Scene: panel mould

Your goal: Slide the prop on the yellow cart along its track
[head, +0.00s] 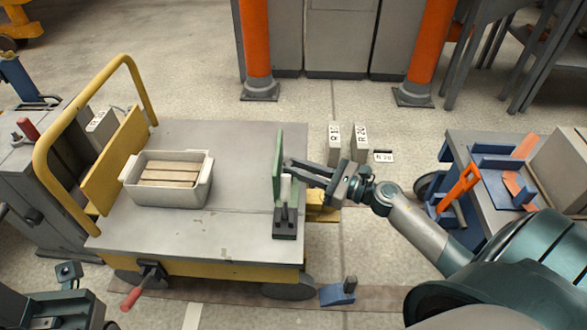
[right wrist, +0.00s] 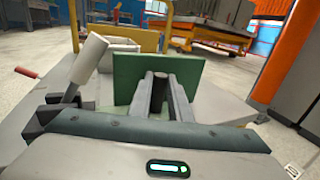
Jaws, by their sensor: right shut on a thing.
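The yellow cart (head: 190,268) has a grey deck and a yellow push bar at its left. On its right side a green upright panel (head: 278,160), apparently the prop, stands close to a black bracket (head: 285,222) with a white cylinder (head: 286,188). The panel also shows in the right wrist view (right wrist: 125,75), with the white cylinder (right wrist: 88,60) tilted to its left. My right gripper (head: 288,165) reaches in from the right. Its fingers are shut on a dark round post (right wrist: 158,82) in front of the panel. My left gripper is not clearly visible.
A grey bin (head: 165,194) with wooden slats sits on the deck. A red-handled lever (head: 140,288) sticks out at the cart's front. A blue block (head: 338,294) lies on a floor strip. Another cart (head: 470,140) with blue fixtures stands at right. Orange posts (head: 256,45) rise behind.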

